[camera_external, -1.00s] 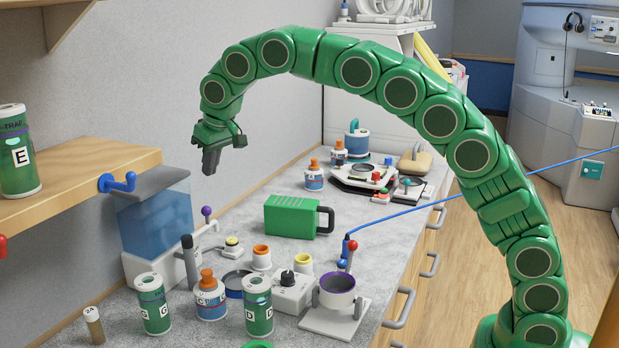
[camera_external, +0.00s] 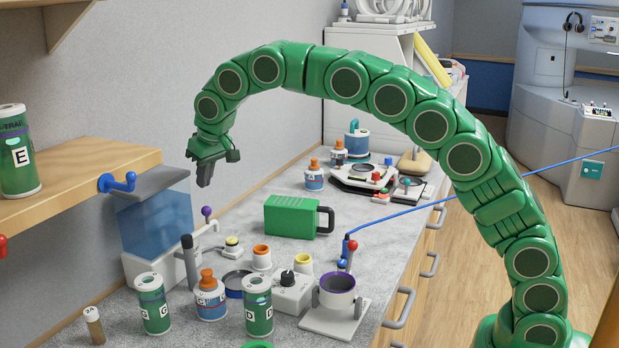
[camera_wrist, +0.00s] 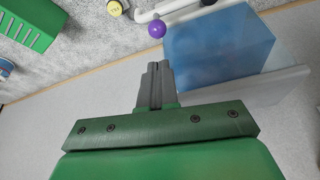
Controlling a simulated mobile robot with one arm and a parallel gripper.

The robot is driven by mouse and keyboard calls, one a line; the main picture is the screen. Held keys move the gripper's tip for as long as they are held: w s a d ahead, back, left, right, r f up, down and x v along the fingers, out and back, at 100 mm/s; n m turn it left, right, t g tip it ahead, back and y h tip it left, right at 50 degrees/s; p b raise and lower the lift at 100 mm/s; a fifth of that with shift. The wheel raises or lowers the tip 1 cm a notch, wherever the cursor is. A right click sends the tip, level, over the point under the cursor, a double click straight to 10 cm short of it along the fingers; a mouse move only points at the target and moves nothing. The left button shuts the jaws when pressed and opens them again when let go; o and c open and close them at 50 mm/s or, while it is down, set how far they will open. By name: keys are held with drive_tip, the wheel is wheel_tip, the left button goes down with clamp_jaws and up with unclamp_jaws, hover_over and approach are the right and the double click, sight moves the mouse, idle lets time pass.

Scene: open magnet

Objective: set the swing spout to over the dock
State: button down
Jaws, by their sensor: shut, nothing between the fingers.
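The swing spout looks to be the white pipe (camera_external: 207,230) on the front of the blue water tank (camera_external: 158,222), with a purple ball knob (camera_external: 207,211) standing up from it. In the wrist view the purple knob (camera_wrist: 157,28) and part of the white pipe (camera_wrist: 172,7) show beyond my fingertips, beside the tank (camera_wrist: 218,45). My gripper (camera_external: 204,180) is shut and empty, in the air above the knob and apart from it. Its closed grey fingers (camera_wrist: 158,68) point toward the knob. I cannot tell which part is the dock.
A green box with a dark handle (camera_external: 290,216) stands right of the spout. A small yellow-topped button (camera_external: 232,241) is near the pipe. Several canisters and cups crowd the front of the counter. A wooden shelf (camera_external: 110,165) juts out left, close to the tank.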

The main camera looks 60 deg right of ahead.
drive_tip(key=x, duration=0.6)
drive_tip(key=shift+f, duration=0.3)
drive_tip(key=shift+s+d+r+m+h, duration=0.15)
drive_tip(key=shift+s+m+h, duration=0.35)
drive_tip(key=shift+s+m, duration=0.9)
drive_tip(key=s+a+m+g+h, duration=0.2)
drive_tip(key=s+a+m, duration=0.1)
drive_tip(key=s+m, duration=0.3)
drive_tip(key=shift+a+m+g, duration=0.25)
drive_tip(key=shift+m+g, duration=0.05)
drive_tip(key=shift+m, duration=0.9)
drive_tip(key=shift+a, duration=0.1)
drive_tip(key=shift+a, duration=0.15)
